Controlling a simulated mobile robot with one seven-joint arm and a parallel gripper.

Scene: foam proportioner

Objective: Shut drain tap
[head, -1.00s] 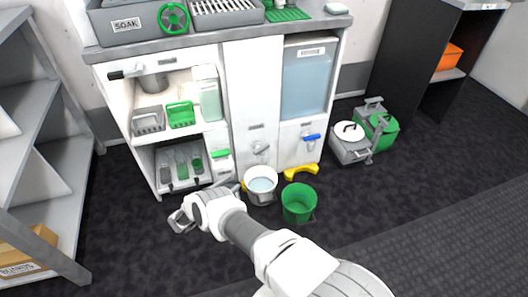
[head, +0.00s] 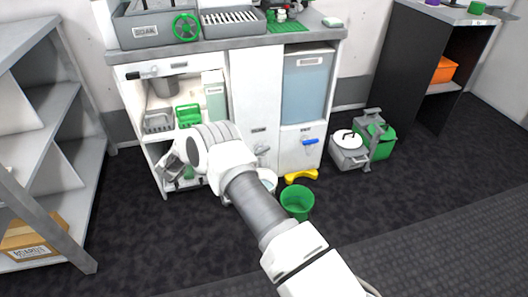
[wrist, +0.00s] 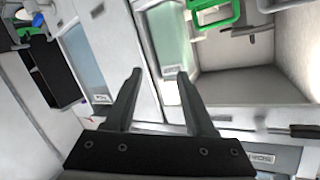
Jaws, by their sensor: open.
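My gripper (wrist: 160,76) is open and empty in the wrist view, its two dark fingers pointing at the white cabinet front. In the head view it is at the lower left of the cabinet, mostly hidden by my wrist. A grey tap (head: 262,150) is on the middle white panel, to the right of my wrist and apart from it. A tap with a blue handle (head: 310,141) is on the right panel below the blue tank (head: 304,88). The labels above both taps are too small to read, so I cannot tell which is the drain tap.
A white bucket (head: 269,177) below the grey tap is partly hidden by my arm. A green bucket (head: 297,202) and a yellow stand (head: 301,175) are to its right. Grey shelving (head: 75,140) stands at left.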

